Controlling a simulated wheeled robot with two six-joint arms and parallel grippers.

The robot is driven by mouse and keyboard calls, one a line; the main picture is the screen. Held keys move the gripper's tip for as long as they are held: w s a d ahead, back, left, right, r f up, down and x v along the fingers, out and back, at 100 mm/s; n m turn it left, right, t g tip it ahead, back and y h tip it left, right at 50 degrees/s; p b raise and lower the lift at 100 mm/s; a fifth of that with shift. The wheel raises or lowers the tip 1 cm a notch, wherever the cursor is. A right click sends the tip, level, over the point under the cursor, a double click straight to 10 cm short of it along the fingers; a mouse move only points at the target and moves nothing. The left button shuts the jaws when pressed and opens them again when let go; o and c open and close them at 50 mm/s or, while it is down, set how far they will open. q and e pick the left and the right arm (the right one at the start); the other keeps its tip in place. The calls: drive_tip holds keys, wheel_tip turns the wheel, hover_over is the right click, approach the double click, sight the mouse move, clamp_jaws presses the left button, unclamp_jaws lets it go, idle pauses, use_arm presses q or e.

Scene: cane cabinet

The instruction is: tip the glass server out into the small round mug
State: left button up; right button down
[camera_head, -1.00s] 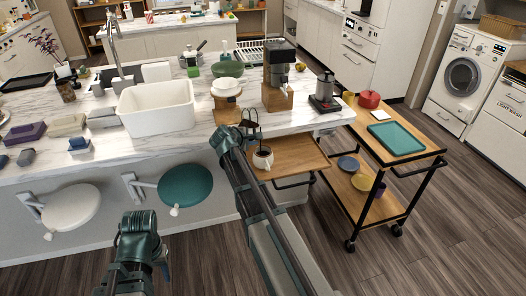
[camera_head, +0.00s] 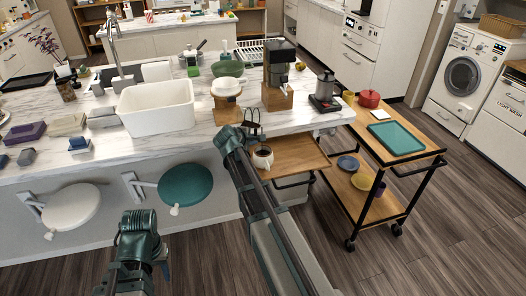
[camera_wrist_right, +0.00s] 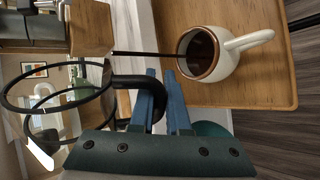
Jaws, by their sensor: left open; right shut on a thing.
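The glass server (camera_wrist_right: 58,103), clear with black rings and a black handle, is held by its handle in my right gripper (camera_wrist_right: 165,100). It also shows in the head view (camera_head: 252,126), tipped, above and beside the mug. The small round mug (camera_wrist_right: 222,62) is cream with a brown rim and stands on a wooden board. It also shows in the head view (camera_head: 263,162). A thin dark stream (camera_wrist_right: 145,54) runs from the server side into the mug, which holds dark liquid. The server's liquid level is unclear. My left gripper (camera_head: 163,272) is open and empty, low at the left.
The wooden board (camera_head: 302,151) juts out below the marble counter. A coffee grinder (camera_head: 279,70), a dripper stand (camera_head: 227,100) and a kettle (camera_head: 325,90) stand above it. A trolley with a teal tray (camera_head: 397,138) is on the right. Two stools are on the left.

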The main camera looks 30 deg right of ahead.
drive_tip(key=shift+w+a+f+m+t+y+b, duration=0.2)
drive_tip(key=shift+w+f+m+t+y+b, duration=0.1)
drive_tip(key=shift+f+m+t+b, duration=0.15)
idle(0.7)
